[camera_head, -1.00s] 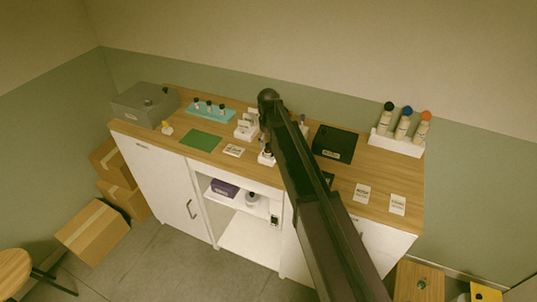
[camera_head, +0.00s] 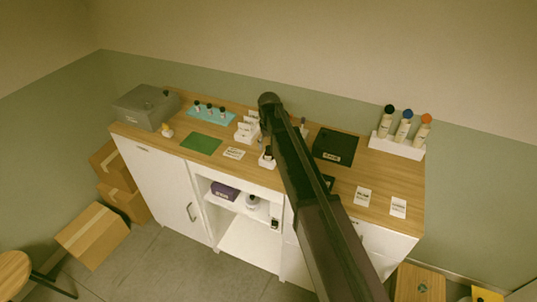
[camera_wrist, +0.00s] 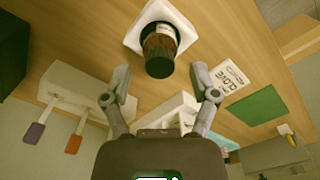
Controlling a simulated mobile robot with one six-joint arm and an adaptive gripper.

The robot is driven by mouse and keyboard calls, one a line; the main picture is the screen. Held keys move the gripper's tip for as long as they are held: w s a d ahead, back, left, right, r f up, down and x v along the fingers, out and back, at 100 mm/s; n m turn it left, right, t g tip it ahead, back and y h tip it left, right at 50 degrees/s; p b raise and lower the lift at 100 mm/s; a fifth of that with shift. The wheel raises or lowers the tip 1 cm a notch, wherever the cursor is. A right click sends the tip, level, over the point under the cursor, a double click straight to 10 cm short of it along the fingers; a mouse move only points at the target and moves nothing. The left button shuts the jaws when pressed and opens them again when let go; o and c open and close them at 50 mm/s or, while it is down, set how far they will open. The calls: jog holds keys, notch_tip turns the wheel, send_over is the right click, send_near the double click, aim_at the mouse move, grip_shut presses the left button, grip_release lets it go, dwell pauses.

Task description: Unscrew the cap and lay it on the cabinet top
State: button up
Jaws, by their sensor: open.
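A dark amber bottle with a black cap (camera_wrist: 160,66) stands in a small white holder (camera_wrist: 134,37) and points toward my wrist camera. In the head view, a small dark bottle (camera_head: 267,153) stands in a white holder just left of my arm. My gripper (camera_wrist: 162,84) is open, with one finger on each side below the cap in the wrist view. The fingers look apart from the bottle, and nothing is between them. The wooden cabinet top (camera_head: 205,165) lies around the holder. My arm hides part of it and my gripper in the head view.
A CLOVE card (camera_wrist: 225,77) and green mat (camera_wrist: 257,106) lie beside the holder. White racks stand behind, one with orange and purple tabs (camera_wrist: 73,144).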

jog(key=m, duration=0.5)
jog(key=shift+m, duration=0.4)
grip_shut()
dwell(0.5)
jog(key=n, duration=0.4)
jog(key=shift+n, duration=0.3)
jog(key=n, duration=0.9)
jog(key=shift+r+n, duration=0.1)
jog(key=shift+n, duration=2.3)
